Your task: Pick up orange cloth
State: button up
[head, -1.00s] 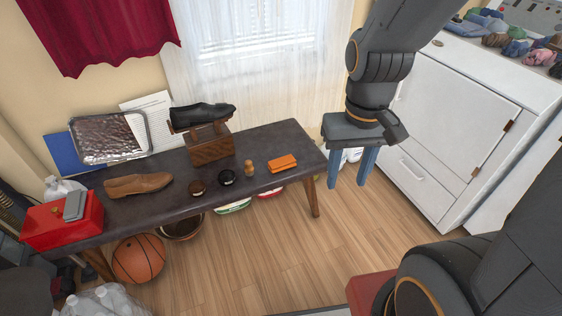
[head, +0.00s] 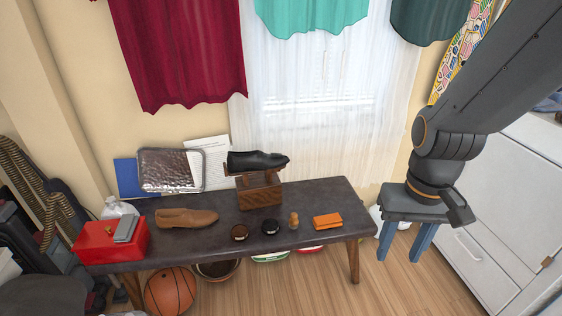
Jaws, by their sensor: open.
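The orange cloth (head: 327,221) lies folded in a small flat block near the right end of the dark bench (head: 336,191). My gripper (head: 400,254) hangs to the right of the bench, apart from the cloth. Its two blue fingers point down with a clear gap between them. It is open and holds nothing.
Left of the cloth stand a small wooden brush (head: 294,220) and two round polish tins (head: 270,226). A black shoe (head: 257,160) sits on a wooden box (head: 259,193). A brown shoe (head: 186,218) and a red box (head: 108,241) are farther left. White cabinets (head: 503,215) stand at right.

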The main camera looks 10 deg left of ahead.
aim_at(328, 221)
jog(key=u, duration=0.05)
jog(key=k, duration=0.6)
jog(key=u, duration=0.6)
jog(key=i, duration=1.05)
jog(key=z, duration=0.65)
jog(key=i, duration=0.55)
jog(key=z, duration=0.6)
